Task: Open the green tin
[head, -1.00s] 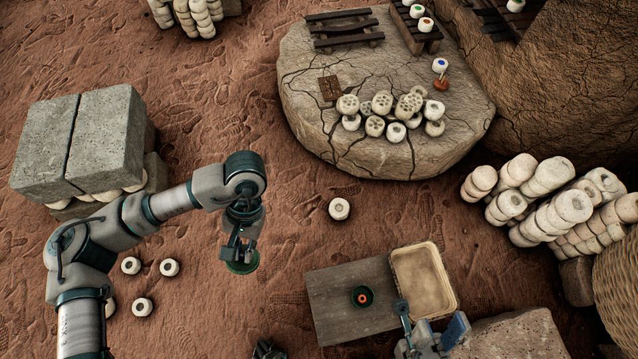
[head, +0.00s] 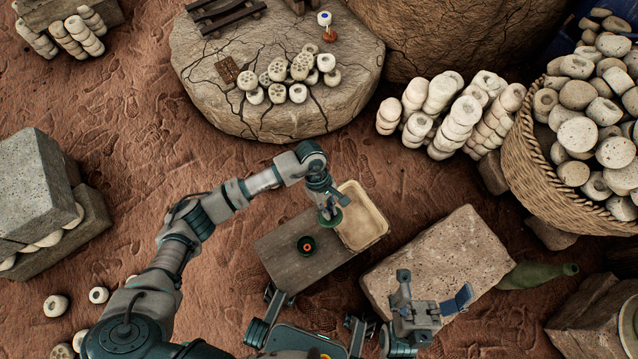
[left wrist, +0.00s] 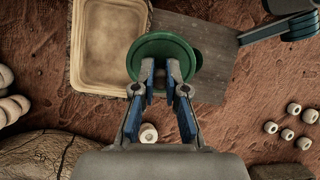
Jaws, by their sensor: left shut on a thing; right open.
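The green tin (head: 306,245) stands uncovered on a dark board (head: 275,262), with a small orange-red thing in its dark inside. My left gripper (head: 329,211) is shut on the round green lid (head: 333,218), held to the right of the tin beside the tray's left edge. In the left wrist view the lid (left wrist: 160,49) sits between the two fingertips (left wrist: 163,72) and hides most of the tin, of which a dark green edge (left wrist: 198,60) shows. My right gripper (head: 433,292) is open and empty over the pale stone slab.
A shallow tan tray (head: 367,212) adjoins the board's right end. A pale stone slab (head: 450,258) lies to the right, with a green bottle (head: 538,275) beyond it. A large wicker basket (head: 530,180) is at the right. The round stone table (head: 210,95) stands at the back.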

